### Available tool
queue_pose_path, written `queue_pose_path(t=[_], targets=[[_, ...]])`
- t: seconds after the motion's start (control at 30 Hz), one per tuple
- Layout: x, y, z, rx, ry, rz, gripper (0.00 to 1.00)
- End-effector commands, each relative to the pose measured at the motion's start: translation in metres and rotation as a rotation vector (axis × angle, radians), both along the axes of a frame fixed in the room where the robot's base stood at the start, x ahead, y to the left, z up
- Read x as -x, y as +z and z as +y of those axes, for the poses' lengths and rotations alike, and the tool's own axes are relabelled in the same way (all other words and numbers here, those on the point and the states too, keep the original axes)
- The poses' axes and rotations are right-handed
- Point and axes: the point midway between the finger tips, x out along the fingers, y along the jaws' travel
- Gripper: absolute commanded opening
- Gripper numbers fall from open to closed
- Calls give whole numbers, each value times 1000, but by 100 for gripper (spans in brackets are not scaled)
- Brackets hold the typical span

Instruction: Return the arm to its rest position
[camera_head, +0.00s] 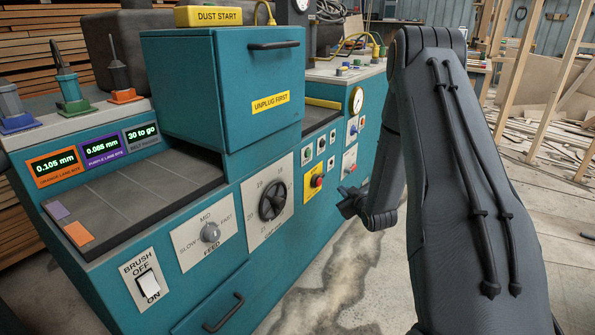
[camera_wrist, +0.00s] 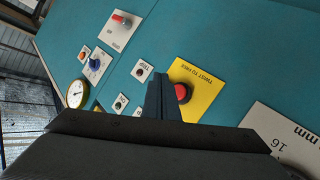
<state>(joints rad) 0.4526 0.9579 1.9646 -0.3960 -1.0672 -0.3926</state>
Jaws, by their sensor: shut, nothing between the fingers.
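My gripper (camera_head: 350,203) is at the end of my bent arm, in front of the teal machine (camera_head: 222,262) in the head view. Its fingers point left toward the machine's front panel, and it looks empty and apart from the panel. In the wrist view, my closed fingers (camera_wrist: 160,99) stand at the middle. Beside them shows a red button on a yellow "TWIST TO FREE" plate (camera_wrist: 203,82). The same yellow plate (camera_head: 311,190) is left of my gripper in the head view.
The machine's front carries a black handwheel (camera_head: 272,201), a feed knob (camera_head: 210,232) and a brush switch (camera_head: 148,284). A teal hood (camera_head: 222,90) rises above its bed. A round gauge (camera_head: 357,100) sits near my forearm. Bare concrete floor (camera_head: 335,290) lies below my gripper.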

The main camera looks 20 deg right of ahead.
Motion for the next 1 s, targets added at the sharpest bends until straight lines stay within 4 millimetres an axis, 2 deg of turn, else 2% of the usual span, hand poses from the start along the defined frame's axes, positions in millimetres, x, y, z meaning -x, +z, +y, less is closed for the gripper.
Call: queue_pose_path(t=[0.17, 0.27, 0.4, 0.53, 0.67, 0.77, 0.87, 1.0], targets=[[-2, 4, 5, -3, 2, 13, 0], [-4, 16, 22, -13, 5, 58, 0], [0, 43, 63, -45, 3, 179, 0], [19, 67, 108, -80, -6, 309, 0], [51, 90, 152, -117, -19, 439, 0], [84, 106, 185, -145, -28, 539, 0], [123, 122, 217, -173, -39, 640, 0], [187, 141, 257, -206, -53, 784, 0]])
